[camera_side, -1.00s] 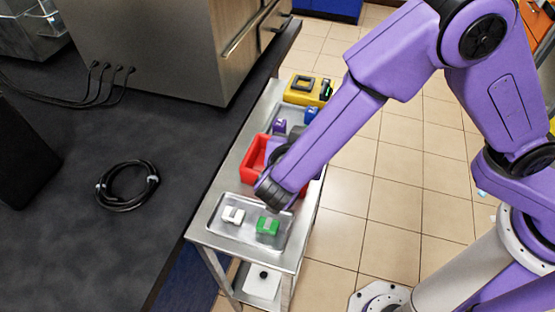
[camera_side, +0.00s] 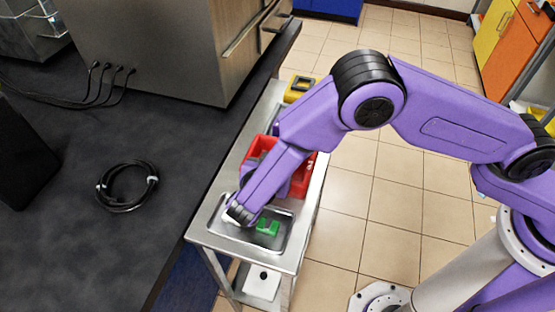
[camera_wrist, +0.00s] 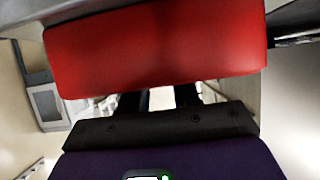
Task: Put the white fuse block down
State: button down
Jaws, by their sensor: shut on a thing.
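My gripper (camera_side: 233,216) is low over the left part of the metal tray (camera_side: 284,221) at the cart's near end. It is shut on the white fuse block, which the hand mostly hides in the side view; a little white (camera_side: 228,221) shows beside the fingers. In the wrist view a pale patch (camera_wrist: 161,98) shows between the two dark fingers. I cannot tell whether the block touches the tray floor. A green block (camera_side: 268,226) sits in the same tray, just right of my gripper.
A red bin (camera_side: 304,172) stands behind the tray, close to my forearm; a large red surface (camera_wrist: 155,50) fills the upper wrist view. A yellow case (camera_side: 300,88) is at the cart's far end. The dark bench (camera_side: 90,245) with a coiled cable (camera_side: 127,186) lies left.

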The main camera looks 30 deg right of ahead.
jog(key=c, duration=0.8)
grip_release()
jog(key=shift+f, duration=0.1)
jog(key=shift+s+a+r, duration=0.2)
jog(key=shift+r, duration=0.05)
jog(key=v, duration=1.1)
jog(key=shift+s+a+r, duration=0.1)
jog(key=shift+r, duration=0.05)
